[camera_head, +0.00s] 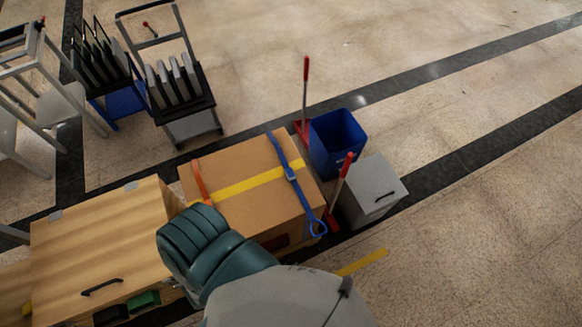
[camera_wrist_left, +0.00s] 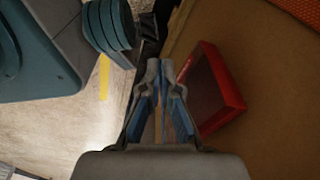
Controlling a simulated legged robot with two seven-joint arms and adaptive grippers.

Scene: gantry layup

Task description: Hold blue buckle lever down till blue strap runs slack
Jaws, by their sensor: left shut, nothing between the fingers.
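The blue strap (camera_head: 299,188) runs over the right part of a cardboard box (camera_head: 236,172) in the head view. Its blue buckle (camera_head: 290,174) sits on the box top, and a blue loop (camera_head: 318,228) hangs at the front edge. I cannot make out the lever's position or whether the strap is taut. My left gripper (camera_wrist_left: 160,70) is shut and empty in the left wrist view, close to the brown box face and beside a red-framed dark panel (camera_wrist_left: 213,88). The blue strap and buckle are not identifiable there. My right gripper is not in view.
An orange strap (camera_head: 199,179) and yellow band (camera_head: 250,184) cross the box. A wooden cabinet (camera_head: 95,245) stands left. A blue bin (camera_head: 336,140), grey bin (camera_head: 372,190) and red-handled tools (camera_head: 341,188) stand close on the right. Open floor lies beyond.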

